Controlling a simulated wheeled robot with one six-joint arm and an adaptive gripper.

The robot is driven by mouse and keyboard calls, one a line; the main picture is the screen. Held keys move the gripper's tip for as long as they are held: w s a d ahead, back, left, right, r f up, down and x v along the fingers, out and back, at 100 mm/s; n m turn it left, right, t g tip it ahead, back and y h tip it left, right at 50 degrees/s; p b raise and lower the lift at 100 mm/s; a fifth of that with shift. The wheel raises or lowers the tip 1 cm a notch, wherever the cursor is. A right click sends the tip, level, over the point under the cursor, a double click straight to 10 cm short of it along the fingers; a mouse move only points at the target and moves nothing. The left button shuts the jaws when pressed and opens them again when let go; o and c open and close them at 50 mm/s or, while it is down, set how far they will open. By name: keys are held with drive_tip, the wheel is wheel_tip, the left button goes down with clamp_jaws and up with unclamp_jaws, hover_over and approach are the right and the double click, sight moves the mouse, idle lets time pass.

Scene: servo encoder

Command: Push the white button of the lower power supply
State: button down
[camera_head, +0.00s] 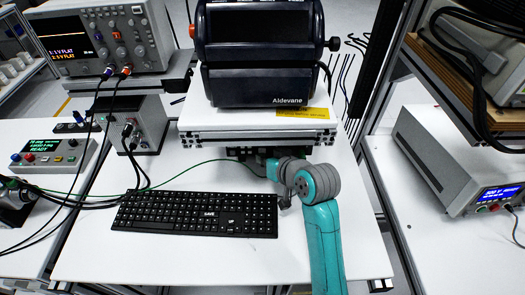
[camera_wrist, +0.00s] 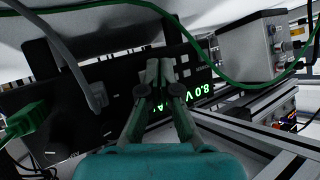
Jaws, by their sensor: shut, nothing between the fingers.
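A black power supply panel (camera_wrist: 110,90) fills the left and middle of the wrist view, tilted. It has a lit green readout (camera_wrist: 190,98) and several small pale marks or buttons; I cannot tell surely which is the white button. My gripper (camera_wrist: 158,66) is shut and empty, its fingertips in front of the panel, just left of the readout in the picture. Whether they touch the panel I cannot tell. In the head view the dark unit (camera_head: 240,153) shows under the white platform, mostly hidden by the platform and my arm; the fingertips are hidden there.
A grey cable (camera_wrist: 70,60) and a green plug (camera_wrist: 28,118) sit at the panel's left. A green wire (camera_wrist: 245,82) arcs across the right. The white platform (camera_head: 225,138) overhangs the unit. A black keyboard (camera_head: 195,213) lies in front. The desk between has some free room.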

drive_tip(key=shift+w, duration=0.15)
drive_tip(key=shift+w, duration=0.3)
idle(0.4)
drive_tip(key=shift+s, duration=0.45)
drive_tip(key=shift+s+r, duration=0.2)
drive_tip(key=shift+s, duration=0.8)
drive_tip(key=shift+s+r, duration=0.15)
drive_tip(key=shift+s, duration=0.85)
drive_tip(key=shift+s+r, duration=0.2)
drive_tip(key=shift+s, duration=0.8)
